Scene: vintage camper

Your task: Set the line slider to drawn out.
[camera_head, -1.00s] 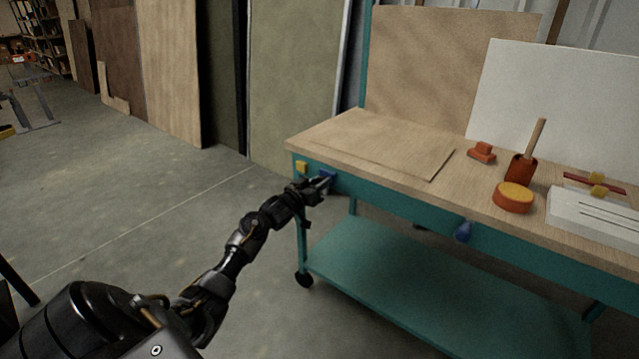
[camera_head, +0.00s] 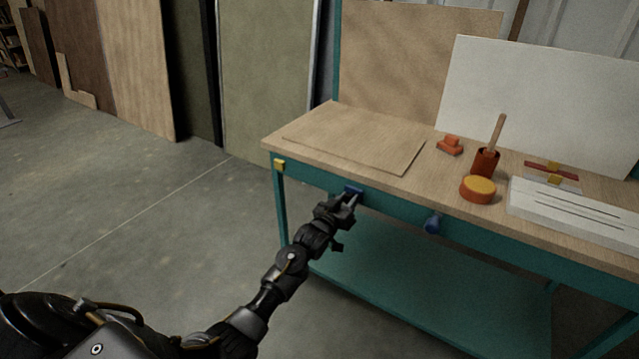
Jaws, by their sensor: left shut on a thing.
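A small blue block, which I take as the line slider (camera_head: 353,189), sits on the teal front rail of the workbench (camera_head: 395,207), below the wooden top. A yellow block (camera_head: 279,164) is fixed at the rail's left end, with a clear gap between it and the slider. My left gripper (camera_head: 349,197) reaches up from below and is shut on the blue slider; its fingers hide part of it. My right gripper is not in view.
A blue knob (camera_head: 432,222) sticks out of the rail to the right. The floor at left is clear.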

